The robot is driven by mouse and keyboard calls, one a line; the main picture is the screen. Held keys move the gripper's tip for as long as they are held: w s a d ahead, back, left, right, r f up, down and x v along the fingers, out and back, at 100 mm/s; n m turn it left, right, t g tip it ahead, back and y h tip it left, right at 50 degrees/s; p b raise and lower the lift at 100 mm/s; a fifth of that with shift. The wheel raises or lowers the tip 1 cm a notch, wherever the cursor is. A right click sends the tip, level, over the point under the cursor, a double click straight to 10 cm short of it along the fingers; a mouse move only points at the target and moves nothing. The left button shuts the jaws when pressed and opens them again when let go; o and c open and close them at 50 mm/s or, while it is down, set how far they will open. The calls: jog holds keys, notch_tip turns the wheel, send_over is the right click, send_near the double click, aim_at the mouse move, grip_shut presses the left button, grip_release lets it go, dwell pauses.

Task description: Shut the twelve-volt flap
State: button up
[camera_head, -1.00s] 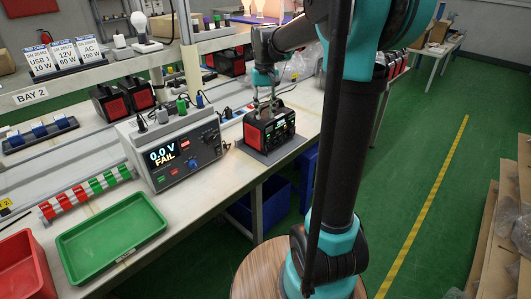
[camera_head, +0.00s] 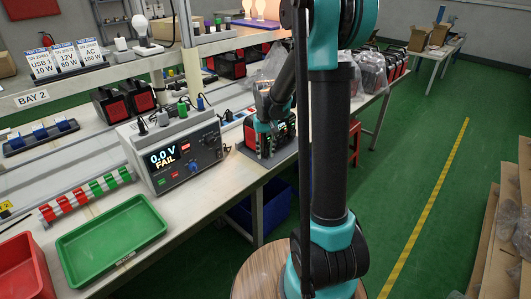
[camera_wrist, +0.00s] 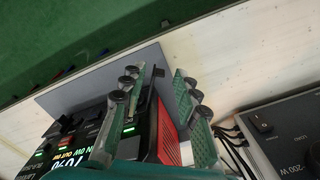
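The power station, a black box with red side panels and small green lights, stands on a grey mat (camera_head: 250,152) at the bench's front edge. My gripper (camera_head: 268,132) is lowered over it and hides much of its front in the head view. In the wrist view the power station (camera_wrist: 80,145) fills the lower left, with its red grille (camera_wrist: 168,138) facing the right finger. My gripper (camera_wrist: 160,95) is open, its green padded fingers on either side of the station's upper edge. A thin dark piece stands up between them; I cannot tell whether it is the twelve-volt flap.
A tester (camera_head: 175,150) reading "0.0 V FAIL" stands left of the power station; its dark case also shows in the wrist view (camera_wrist: 290,140). A green tray (camera_head: 110,238) and a red bin (camera_head: 25,268) lie nearer. Bagged units (camera_head: 370,68) stand further back.

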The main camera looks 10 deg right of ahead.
jog(key=shift+f, duration=0.3)
jog(key=shift+c, duration=0.6)
